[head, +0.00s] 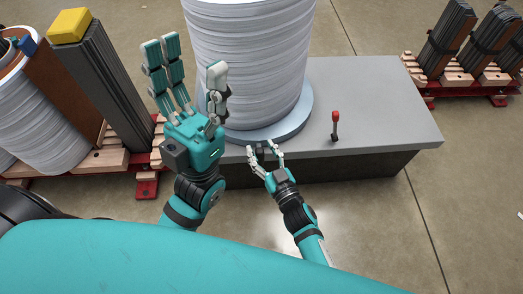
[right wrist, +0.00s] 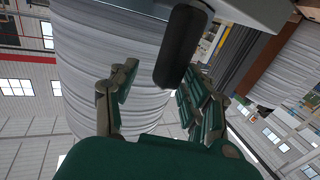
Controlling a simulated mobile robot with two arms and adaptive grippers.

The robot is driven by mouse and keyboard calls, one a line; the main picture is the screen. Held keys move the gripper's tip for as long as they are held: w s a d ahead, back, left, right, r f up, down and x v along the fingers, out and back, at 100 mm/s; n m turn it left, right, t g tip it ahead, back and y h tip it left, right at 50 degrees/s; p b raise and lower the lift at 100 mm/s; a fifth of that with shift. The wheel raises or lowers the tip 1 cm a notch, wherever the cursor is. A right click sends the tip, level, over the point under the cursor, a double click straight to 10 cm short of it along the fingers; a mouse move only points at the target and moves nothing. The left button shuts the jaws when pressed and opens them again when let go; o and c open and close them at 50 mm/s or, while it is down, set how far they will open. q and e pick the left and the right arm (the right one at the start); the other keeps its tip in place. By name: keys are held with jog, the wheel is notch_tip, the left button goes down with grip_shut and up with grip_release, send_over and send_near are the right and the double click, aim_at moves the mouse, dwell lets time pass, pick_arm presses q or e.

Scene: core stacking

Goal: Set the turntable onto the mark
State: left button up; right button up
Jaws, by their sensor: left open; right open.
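The turntable (head: 303,112) is a pale blue-grey round plate on a grey bench, under a tall white ribbed stack (head: 250,60). My left gripper (head: 187,60) is open, fingers up, in front of the stack's left side; whether it touches cannot be told. My right gripper (head: 263,150) is open, low at the bench's front edge, just in front of the turntable. A dark piece (head: 265,154) shows between its fingers. In the right wrist view the open fingers (right wrist: 160,92) stand either side below a dark rounded bar (right wrist: 183,47). I cannot make out a mark.
The grey bench (head: 385,105) has free room to the right, with a red-knobbed lever (head: 335,125) near its front. Pallets with dark stacked bars (head: 445,40) stand at the right. Another white roll (head: 40,125) and a yellow-topped bar stack (head: 100,85) stand at the left.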

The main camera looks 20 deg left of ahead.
jog(key=v, duration=1.1)
jog(key=shift+s+d, duration=0.2)
jog(key=shift+s, duration=0.15)
